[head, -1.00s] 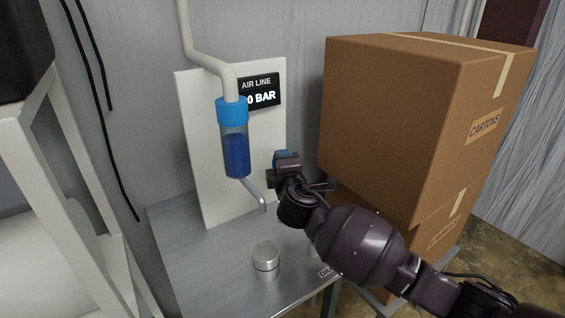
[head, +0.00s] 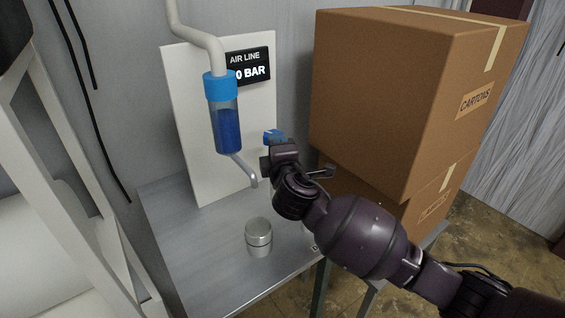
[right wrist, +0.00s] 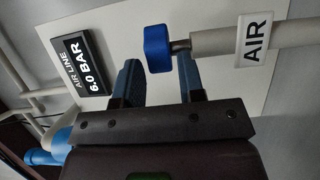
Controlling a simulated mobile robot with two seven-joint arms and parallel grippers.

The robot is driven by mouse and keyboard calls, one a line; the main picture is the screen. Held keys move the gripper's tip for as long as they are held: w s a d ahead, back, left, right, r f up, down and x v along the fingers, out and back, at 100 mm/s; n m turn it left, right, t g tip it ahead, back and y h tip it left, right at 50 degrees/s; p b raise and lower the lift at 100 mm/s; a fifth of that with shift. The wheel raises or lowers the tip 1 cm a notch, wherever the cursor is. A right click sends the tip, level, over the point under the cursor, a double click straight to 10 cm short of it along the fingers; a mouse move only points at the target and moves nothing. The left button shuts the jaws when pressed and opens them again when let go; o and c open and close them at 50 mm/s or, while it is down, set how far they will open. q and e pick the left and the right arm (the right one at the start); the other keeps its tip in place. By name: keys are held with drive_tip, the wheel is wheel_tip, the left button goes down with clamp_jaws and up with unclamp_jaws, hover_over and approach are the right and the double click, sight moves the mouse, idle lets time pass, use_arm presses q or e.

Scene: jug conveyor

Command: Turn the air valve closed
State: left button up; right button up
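The air valve's blue handle (right wrist: 157,48) shows in the right wrist view, on a short dark stem at the end of a pale pipe labelled AIR (right wrist: 255,40). My right gripper (right wrist: 160,74) is open and empty, its two fingers spread to either side just short of the handle. In the head view the blue handle (head: 273,136) shows just above my right gripper (head: 278,156), which hides the stem and pipe. The AIR LINE sign (right wrist: 83,63) reads 6.0 BAR in the right wrist view; in the head view the sign (head: 248,67) is partly covered. My left gripper is not in view.
A blue-capped filter bowl (head: 226,115) with a bent outlet hangs before the white panel (head: 190,110). A metal canister (head: 258,237) stands on the grey table (head: 195,250). Stacked cartons (head: 385,100) stand close to the right of my arm. A white frame is at left.

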drive_tip(key=s+d, duration=0.1)
drive_tip(key=s, duration=0.5)
drive_tip(key=shift+s+b, duration=0.2)
drive_tip(key=shift+b, duration=0.1)
drive_tip(key=shift+o, duration=0.2)
drive_tip(key=shift+d, duration=0.1)
